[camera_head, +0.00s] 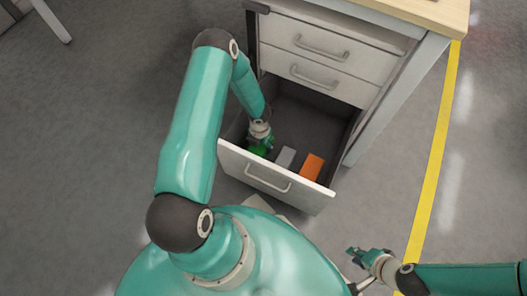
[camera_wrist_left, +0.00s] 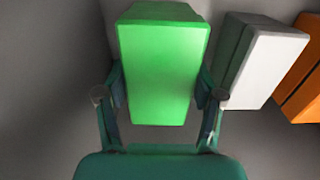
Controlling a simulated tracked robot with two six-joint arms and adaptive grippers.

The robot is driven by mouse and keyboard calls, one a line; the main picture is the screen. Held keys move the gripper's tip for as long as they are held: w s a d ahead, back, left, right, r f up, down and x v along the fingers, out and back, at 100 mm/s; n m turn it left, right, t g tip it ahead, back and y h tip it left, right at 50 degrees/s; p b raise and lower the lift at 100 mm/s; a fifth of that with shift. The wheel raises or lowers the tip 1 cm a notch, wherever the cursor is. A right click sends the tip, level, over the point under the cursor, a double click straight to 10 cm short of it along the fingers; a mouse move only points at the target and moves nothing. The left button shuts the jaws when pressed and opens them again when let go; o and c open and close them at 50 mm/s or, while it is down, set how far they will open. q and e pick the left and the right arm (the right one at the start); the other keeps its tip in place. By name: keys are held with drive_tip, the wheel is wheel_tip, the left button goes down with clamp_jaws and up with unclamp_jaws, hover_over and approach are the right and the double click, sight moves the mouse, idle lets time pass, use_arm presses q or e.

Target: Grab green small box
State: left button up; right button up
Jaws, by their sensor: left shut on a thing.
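The green small box (camera_wrist_left: 163,68) is between the two fingers of my left gripper (camera_wrist_left: 160,100) in the left wrist view, with a finger against each side. In the head view my left gripper (camera_head: 261,143) reaches down into the open bottom drawer (camera_head: 268,184). There the green box (camera_head: 255,150) shows only in part, mostly hidden by the gripper. My left gripper is shut on the green box. My right gripper (camera_head: 357,256) is outside the drawer at the lower right, empty; its finger gap is too small to judge.
A grey-white box (camera_head: 285,158) and an orange box (camera_head: 312,167) lie in the drawer, right of the green box. Two closed drawers (camera_head: 305,38) are above, under a wooden top (camera_head: 437,12). A yellow floor line (camera_head: 436,150) runs at right.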

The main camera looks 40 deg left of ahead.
use_arm(q)
drive_tip(key=c, duration=0.3)
drive_tip(key=shift+r, duration=0.1)
